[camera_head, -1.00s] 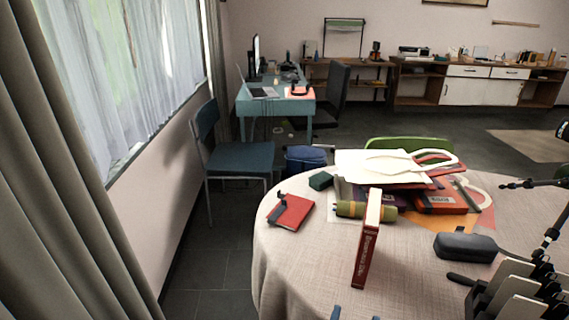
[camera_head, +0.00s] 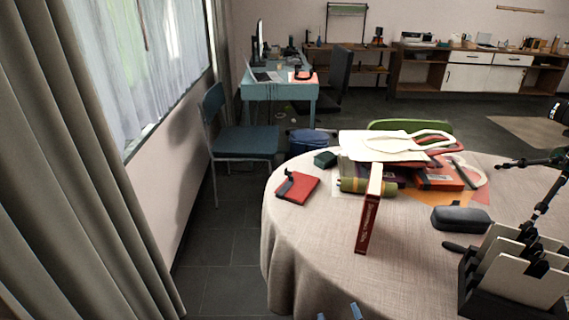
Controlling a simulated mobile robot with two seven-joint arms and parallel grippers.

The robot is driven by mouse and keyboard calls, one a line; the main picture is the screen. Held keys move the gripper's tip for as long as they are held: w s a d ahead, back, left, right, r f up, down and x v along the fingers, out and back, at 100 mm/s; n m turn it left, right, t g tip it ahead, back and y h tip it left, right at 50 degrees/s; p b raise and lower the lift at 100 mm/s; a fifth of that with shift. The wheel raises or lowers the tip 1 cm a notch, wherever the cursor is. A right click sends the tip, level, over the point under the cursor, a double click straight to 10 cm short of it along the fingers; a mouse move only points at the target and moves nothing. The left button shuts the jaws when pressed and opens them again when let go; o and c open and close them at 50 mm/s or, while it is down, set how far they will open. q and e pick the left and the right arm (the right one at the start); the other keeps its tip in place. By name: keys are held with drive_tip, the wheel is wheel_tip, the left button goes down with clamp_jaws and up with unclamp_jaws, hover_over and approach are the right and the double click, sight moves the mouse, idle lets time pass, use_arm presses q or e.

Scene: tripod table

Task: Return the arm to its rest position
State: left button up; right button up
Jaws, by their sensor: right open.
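My right gripper (camera_head: 339,314) shows only as two blue fingertips at the bottom edge of the head view. The fingertips are apart with nothing seen between them. They are in front of the round table (camera_head: 310,235), below the upright red book (camera_head: 366,222), and apart from it. The rest of the right arm is out of the picture. My left gripper is not in view.
The table holds a red notebook (camera_head: 297,188), a small dark green box (camera_head: 325,159), a stack with a cream bag (camera_head: 380,147), a dark case (camera_head: 461,219) and a rack (camera_head: 515,275). A black tripod (camera_head: 541,204) is at right. A blue chair (camera_head: 246,140) stands left.

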drive_tip(key=s+d+f+m+g+p, duration=0.1)
drive_tip(key=s+d+f, duration=0.3)
drive_tip(key=s+d, duration=0.4)
drive_tip(key=s+d+f+m+g+p, duration=0.1)
drive_tip(key=s+d+f+g+p, duration=0.1)
drive_tip(key=s+d, duration=0.6)
drive_tip(key=shift+s+d+f+m+g+h+p, duration=0.15)
drive_tip(key=shift+d+f+m+g+h+p, duration=0.25)
drive_tip(key=shift+f, duration=0.55)
drive_tip(key=shift+a, duration=0.1)
drive_tip(key=shift+c, duration=0.3)
